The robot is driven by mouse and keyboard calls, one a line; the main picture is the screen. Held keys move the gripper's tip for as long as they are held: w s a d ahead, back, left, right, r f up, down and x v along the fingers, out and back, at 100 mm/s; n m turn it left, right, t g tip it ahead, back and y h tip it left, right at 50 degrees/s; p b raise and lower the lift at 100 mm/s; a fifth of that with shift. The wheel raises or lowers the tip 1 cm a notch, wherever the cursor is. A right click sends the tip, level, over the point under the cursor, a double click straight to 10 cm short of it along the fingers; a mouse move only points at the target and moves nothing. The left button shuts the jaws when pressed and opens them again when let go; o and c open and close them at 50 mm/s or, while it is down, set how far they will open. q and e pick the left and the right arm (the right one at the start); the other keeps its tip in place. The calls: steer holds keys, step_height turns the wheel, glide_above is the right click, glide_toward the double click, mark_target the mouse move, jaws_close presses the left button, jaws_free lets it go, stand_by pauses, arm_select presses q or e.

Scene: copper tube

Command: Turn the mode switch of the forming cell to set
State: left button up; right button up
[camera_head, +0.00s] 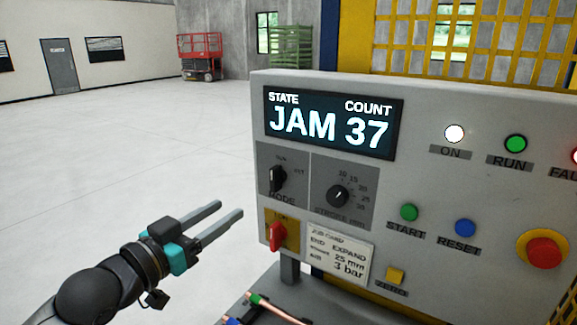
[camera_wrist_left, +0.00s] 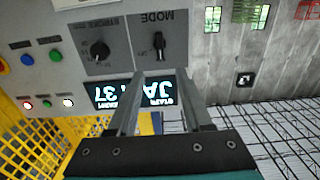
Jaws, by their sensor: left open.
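The mode switch (camera_head: 278,178) is a black knob on a dark plate at the left side of the grey control panel. Its handle stands roughly upright, with small labels above it and to its right that are hard to read. It also shows upside down in the left wrist view (camera_wrist_left: 158,45). My left gripper (camera_head: 230,208) is open and empty, its two fingers pointing at the panel. It is apart from the switch, to its left and lower in the head view. In the left wrist view the switch appears beyond and between the fingertips (camera_wrist_left: 158,74). My right gripper is not in view.
The panel's display (camera_head: 332,122) reads JAM 37. A stroke knob (camera_head: 338,195) sits right of the mode switch, and a red switch (camera_head: 277,236) below it. Copper tubing (camera_head: 275,309) lies below the panel. Open floor lies to the left.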

mark_target(272, 179)
arm_select(q)
steer(key=p+x, duration=0.1)
steer(key=x, duration=1.2)
steer(key=shift+w+d+r, duration=0.1)
steer(key=shift+w+d, duration=0.1)
steer(key=shift+x, duration=0.95)
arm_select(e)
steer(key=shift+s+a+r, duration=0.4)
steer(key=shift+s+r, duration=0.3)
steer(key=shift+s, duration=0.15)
arm_select(q)
steer(key=shift+a, duration=0.1)
jaws_close()
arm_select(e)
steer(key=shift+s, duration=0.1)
